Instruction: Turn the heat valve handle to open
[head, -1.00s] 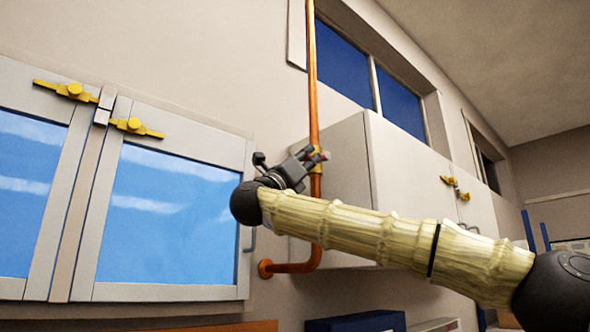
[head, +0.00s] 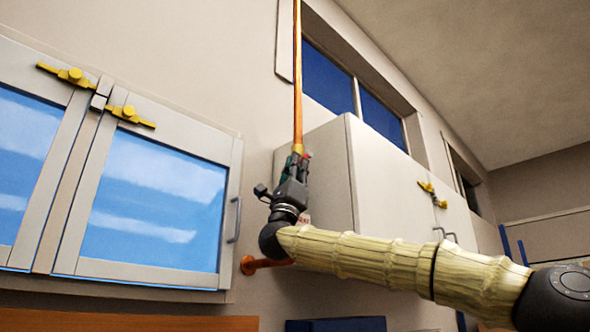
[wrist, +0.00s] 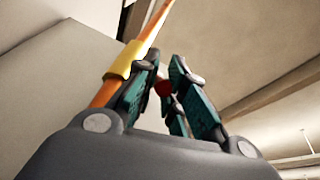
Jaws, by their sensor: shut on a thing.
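A copper pipe (head: 298,80) runs down the wall, with the yellow valve body (head: 298,148) on it. The yellow part also shows in the wrist view (wrist: 125,60), just left of my fingers. My gripper (head: 295,162) points up along the pipe at the valve, and its fingers show in the wrist view (wrist: 166,80). The red handle (wrist: 163,89) shows as a small patch between the fingers, which are shut on it. Most of the handle is hidden by the fingers.
A glass-fronted cabinet (head: 231,170) with yellow latches is on the left. A pale wall cabinet (head: 395,180) stands close to the right of the pipe. The pipe's lower bend (head: 265,263) meets the wall below my gripper. Windows (head: 328,85) are above.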

